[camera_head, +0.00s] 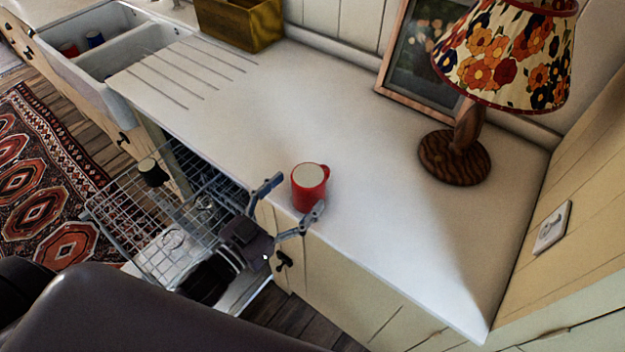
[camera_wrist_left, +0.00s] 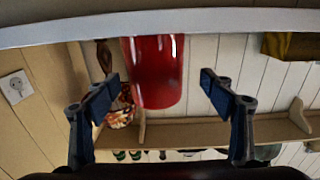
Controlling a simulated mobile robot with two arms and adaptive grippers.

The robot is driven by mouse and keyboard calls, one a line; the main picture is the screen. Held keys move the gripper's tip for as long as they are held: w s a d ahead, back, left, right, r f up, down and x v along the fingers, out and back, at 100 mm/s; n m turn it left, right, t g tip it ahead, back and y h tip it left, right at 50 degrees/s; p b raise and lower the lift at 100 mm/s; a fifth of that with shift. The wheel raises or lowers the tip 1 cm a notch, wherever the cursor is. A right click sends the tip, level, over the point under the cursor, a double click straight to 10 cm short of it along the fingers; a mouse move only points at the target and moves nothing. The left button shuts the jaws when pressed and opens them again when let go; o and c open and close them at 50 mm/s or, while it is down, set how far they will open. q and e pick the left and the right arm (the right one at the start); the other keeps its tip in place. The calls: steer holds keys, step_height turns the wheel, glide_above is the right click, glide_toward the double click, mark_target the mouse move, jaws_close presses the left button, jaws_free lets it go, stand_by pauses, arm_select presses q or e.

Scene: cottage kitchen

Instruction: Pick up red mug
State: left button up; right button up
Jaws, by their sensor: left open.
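The red mug (camera_head: 309,187) stands upright on the white countertop (camera_head: 370,160), near its front edge, with its handle on the far right side. My left gripper (camera_head: 292,200) is open at the counter's front edge, its two fingers spread on the near side of the mug. In the left wrist view, which is upside down, the red mug (camera_wrist_left: 153,72) shows between the open fingers (camera_wrist_left: 160,90), a little left of the middle. The fingers do not touch it. My right gripper is not in view.
A lamp (camera_head: 455,155) with a flowered shade and a framed picture (camera_head: 425,60) stand behind the mug to the right. An open dishwasher rack (camera_head: 130,205) lies below the counter at left. The counter around the mug is clear.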

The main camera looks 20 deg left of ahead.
mark_target(310, 182)
arm_select(q)
steer(key=x, duration=0.2)
steer(key=p+x, duration=0.1)
steer(key=shift+w+d, duration=0.25)
steer(key=shift+d, duration=0.15)
steer(key=shift+w+d+f, duration=0.1)
steer(key=shift+w, duration=0.25)
steer(key=c, duration=1.7)
steer(key=shift+o, duration=0.2)
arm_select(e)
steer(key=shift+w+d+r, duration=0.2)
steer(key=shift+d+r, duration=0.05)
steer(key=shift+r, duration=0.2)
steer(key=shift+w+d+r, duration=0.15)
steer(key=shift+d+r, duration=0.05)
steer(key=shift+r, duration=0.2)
arm_select(q)
steer(key=shift+r, duration=0.2)
